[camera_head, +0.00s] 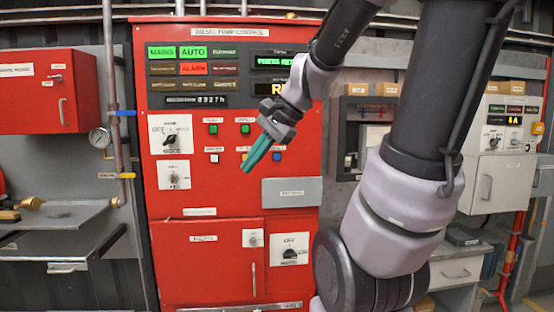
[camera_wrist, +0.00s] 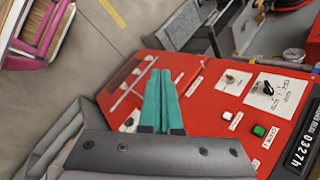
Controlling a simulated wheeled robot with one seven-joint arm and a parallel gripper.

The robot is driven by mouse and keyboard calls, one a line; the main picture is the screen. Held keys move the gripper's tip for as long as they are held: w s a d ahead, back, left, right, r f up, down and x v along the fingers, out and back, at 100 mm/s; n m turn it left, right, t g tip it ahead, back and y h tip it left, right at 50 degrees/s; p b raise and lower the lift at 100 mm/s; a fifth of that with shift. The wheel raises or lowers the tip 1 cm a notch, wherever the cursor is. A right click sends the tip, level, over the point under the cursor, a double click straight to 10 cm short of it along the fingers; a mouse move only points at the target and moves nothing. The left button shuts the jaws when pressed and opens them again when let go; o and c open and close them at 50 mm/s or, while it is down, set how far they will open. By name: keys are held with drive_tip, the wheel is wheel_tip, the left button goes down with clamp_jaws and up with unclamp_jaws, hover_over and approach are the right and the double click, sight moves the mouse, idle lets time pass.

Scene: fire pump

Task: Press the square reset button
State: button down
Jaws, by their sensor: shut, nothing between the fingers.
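The upper row has green buttons, a left one (camera_head: 213,129) and a right one (camera_head: 245,129). The lower row has a white button (camera_head: 214,158), an orange one partly behind my fingers, and a blue one (camera_head: 277,157). Their labels are too small to read, so I cannot tell which is reset. My gripper (camera_head: 248,168) is shut and empty, its teal fingers in front of the lower row. In the wrist view, the fingers (camera_wrist: 161,80) lie together; a white button (camera_wrist: 235,121) and green button (camera_wrist: 259,131) show beside them.
A selector switch (camera_head: 171,134) and a key switch (camera_head: 173,175) sit left of the buttons. A grey plate (camera_head: 291,192) is below right. Lit indicators are above. A pipe with a gauge (camera_head: 100,137) stands left of the panel.

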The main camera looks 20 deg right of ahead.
sight(277, 157)
drive_tip(key=w+d+f+m+t+y, duration=0.25)
drive_tip(key=w+d+m, duration=0.25)
drive_tip(key=w+m, duration=0.4)
drive_tip(key=w+d+f+m+t+y, duration=0.1)
drive_tip(key=w+d+m+t+y, duration=0.15)
drive_tip(key=w+d+m, duration=0.45)
drive_tip(key=w+d+f+m+t+h, duration=0.2)
drive_tip(key=w+d+m+t+h, duration=0.1)
drive_tip(key=d+m, duration=0.4)
drive_tip(key=w+m+t, duration=0.1)
drive_tip(key=w+m, duration=0.1)
drive_tip(key=m, duration=0.1)
drive_tip(key=shift+w+d+f+t, duration=0.15)
drive_tip(key=shift+w+f+t, duration=0.15)
drive_tip(key=shift+f+t, duration=0.1)
drive_tip(key=shift+w+d, duration=0.45)
drive_tip(key=shift+w, duration=0.95)
drive_tip(key=shift+w+d, duration=0.4)
drive_tip(key=shift+w, duration=1)
drive_tip(key=shift+w+d, duration=0.45)
drive_tip(key=shift+w, duration=0.95)
drive_tip(key=shift+w, duration=0.15)
drive_tip(key=shift+w+d, duration=0.15)
drive_tip(key=shift+w, duration=0.1)
